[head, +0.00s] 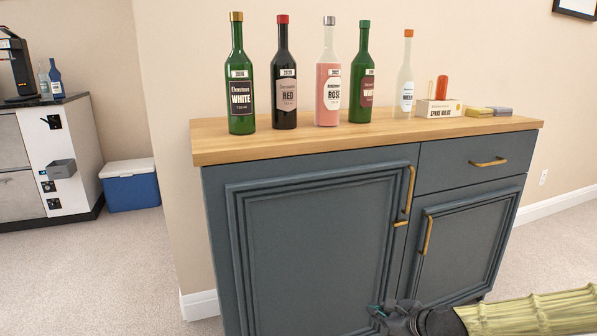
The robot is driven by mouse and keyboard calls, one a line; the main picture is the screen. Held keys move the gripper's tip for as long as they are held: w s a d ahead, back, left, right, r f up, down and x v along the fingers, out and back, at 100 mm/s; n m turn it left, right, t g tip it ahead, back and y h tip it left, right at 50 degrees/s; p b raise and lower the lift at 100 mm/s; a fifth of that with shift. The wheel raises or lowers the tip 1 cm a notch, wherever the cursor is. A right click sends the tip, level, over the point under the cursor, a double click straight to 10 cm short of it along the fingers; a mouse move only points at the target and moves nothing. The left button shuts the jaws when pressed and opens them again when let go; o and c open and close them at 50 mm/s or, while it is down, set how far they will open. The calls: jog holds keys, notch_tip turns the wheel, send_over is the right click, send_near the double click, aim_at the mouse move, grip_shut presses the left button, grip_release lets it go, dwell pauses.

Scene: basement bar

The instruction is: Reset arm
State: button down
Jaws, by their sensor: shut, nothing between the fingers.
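My gripper (385,318) is at the bottom edge of the head view, low in front of the blue-grey cabinet (320,250). Its dark fingers point left and look shut, with nothing in them. My arm reaches in from the lower right, partly cut off by the frame. The gripper is well below the wooden top (400,134) and away from the bottles; whether it touches the cabinet door I cannot tell.
Several bottles stand upright on the wooden top, among them a green one (240,95) and a pink one (328,90). A small box (438,110) and sponges (477,112) sit at the right. Brass handles (426,235) stick out. A blue cooler (132,192) stands left on open carpet.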

jog(key=s+a+f+n+g+h, duration=0.1)
jog(key=s+a+f+n+g, duration=0.25)
jog(key=s+f+n, duration=0.45)
jog(key=s+a+f+n+g, duration=0.2)
jog(key=s+a+f+n, duration=0.2)
jog(key=s+f, duration=0.8)
jog(key=s+d+f+n+g+h, duration=0.1)
jog(key=s+d+f+n+h, duration=0.2)
jog(key=s, duration=0.4)
jog(key=s+d+f+n+g, duration=0.2)
jog(key=s+d+n, duration=0.1)
jog(key=s+n, duration=0.35)
jog(key=s+d+f+n+g+h, duration=0.1)
jog(key=s+d+f+n+h, duration=0.2)
jog(key=s, duration=0.4)
notch_tip(320, 180, up, 38)
jog(key=y+p, duration=0.1)
jog(key=p, duration=3.7)
jog(key=shift+a+r+n, duration=0.2)
jog(key=shift+n, duration=0.25)
